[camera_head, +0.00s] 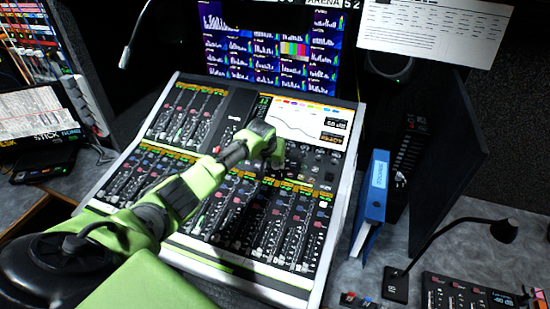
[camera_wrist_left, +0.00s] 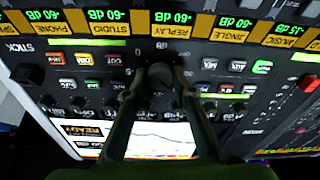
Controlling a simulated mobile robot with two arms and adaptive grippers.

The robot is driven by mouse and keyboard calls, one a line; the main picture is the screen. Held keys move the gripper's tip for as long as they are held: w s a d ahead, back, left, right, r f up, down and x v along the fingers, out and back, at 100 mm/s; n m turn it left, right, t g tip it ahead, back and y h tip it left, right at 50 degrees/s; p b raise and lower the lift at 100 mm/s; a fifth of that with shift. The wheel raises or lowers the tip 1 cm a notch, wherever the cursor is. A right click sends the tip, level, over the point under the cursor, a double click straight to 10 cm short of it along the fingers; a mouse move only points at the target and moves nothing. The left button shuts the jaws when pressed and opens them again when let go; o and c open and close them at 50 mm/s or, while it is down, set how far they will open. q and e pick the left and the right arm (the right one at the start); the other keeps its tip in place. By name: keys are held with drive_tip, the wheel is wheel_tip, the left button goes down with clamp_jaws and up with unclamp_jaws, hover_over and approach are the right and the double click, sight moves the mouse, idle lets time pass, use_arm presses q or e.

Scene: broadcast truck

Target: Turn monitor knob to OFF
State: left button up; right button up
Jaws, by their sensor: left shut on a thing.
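A dark round knob (camera_wrist_left: 160,77), which I take for the monitor knob, sits on the mixing console's black panel in the left wrist view. My left gripper (camera_wrist_left: 159,78) has one finger on each side of it and is shut on it. In the head view my left arm reaches over the console (camera_head: 189,241), and my left gripper (camera_head: 276,160) is at the panel just below the console's screen (camera_head: 300,122). The gripper hides the knob there. I cannot read the knob's pointer or an OFF mark. My right gripper is not in view.
Small buttons and knobs surround the fingers, with a row of orange channel labels (camera_wrist_left: 172,31) close by. A blue binder (camera_head: 371,205) stands right of the console. A gooseneck microphone (camera_head: 503,231) and a small button panel (camera_head: 465,293) are at the lower right.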

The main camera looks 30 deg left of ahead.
use_arm(q)
drive_tip(key=n+p, duration=0.2)
drive_tip(key=n, duration=0.2)
drive_tip(key=shift+d+r+n, duration=0.1)
drive_tip(key=shift+n, duration=0.3)
drive_tip(key=n, duration=0.2)
drive_tip(key=n+p, duration=0.1)
drive_tip(key=n, duration=0.1)
drive_tip(key=shift+w+n+g+y, duration=0.1)
drive_tip(key=shift+n+g+y, duration=0.2)
drive_tip(key=n, duration=0.3)
drive_tip(key=shift+g+p, duration=0.3)
drive_tip(key=shift+n, duration=2.1)
drive_tip(key=o, duration=1.1)
